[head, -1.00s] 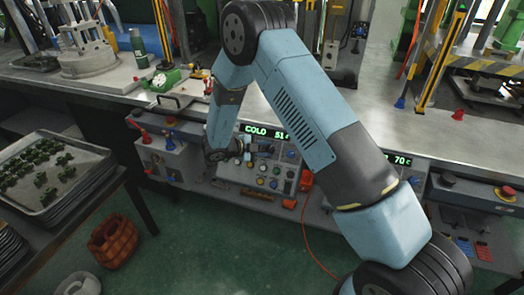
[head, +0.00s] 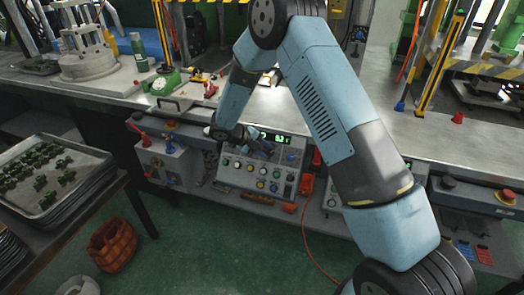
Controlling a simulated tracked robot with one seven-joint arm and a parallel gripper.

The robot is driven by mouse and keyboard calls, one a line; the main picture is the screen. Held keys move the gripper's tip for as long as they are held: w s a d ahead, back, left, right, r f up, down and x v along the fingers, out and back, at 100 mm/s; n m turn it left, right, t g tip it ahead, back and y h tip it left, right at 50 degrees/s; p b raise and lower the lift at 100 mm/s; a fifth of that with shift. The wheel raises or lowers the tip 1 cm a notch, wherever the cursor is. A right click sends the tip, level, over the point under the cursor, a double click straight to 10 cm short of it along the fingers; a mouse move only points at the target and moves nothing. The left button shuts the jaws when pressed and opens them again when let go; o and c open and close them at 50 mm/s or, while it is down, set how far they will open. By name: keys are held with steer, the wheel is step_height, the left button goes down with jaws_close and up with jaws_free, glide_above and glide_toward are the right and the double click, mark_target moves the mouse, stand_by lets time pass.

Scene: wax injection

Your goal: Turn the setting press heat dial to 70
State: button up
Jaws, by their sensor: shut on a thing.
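A grey sloped control panel (head: 228,178) with several coloured buttons and knobs stands under the bench edge. Its green-lit display (head: 284,139) is partly covered by my arm, and I cannot read its whole text. My gripper (head: 266,149) is at the upper part of this panel, just below the display. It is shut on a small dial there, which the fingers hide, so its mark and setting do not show. A blue knob (head: 290,158) is to the right of the fingers.
A grey box with red and blue valve handles (head: 163,163) stands left of the panel. Orange-red parts (head: 307,184) and a hose are to its right. A tray of green pieces (head: 92,163) is at far left.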

steer(key=shift+d, duration=0.35)
steer(key=o, duration=0.8)
steer(key=shift+o, duration=1.3)
steer(key=shift+a, duration=0.1)
steer(key=shift+a, duration=0.1)
steer(key=v, duration=1.3)
steer(key=shift+a, duration=0.3)
steer(key=shift+r, duration=0.15)
